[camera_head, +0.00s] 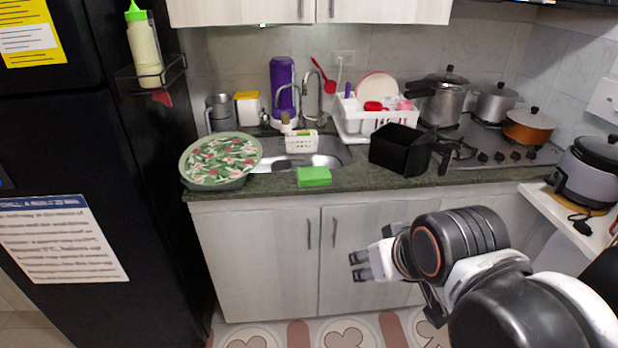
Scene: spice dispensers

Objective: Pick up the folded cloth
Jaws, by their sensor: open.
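A bright green, flat block that looks like the folded cloth (314,177) lies on the front edge of the dark green counter (375,182), just in front of the sink. My gripper (357,266) is below counter height in front of the pale cabinet doors, lower and to the right of the cloth. Its two fingers point left and are apart, with nothing between them. The gripper does not touch the cloth.
A floral round tray (221,158) sits left of the cloth, and a black box-like container (397,150) stands to its right. The sink (328,153) with a small white basket (301,142) lies behind it. A black fridge (130,190) borders the left.

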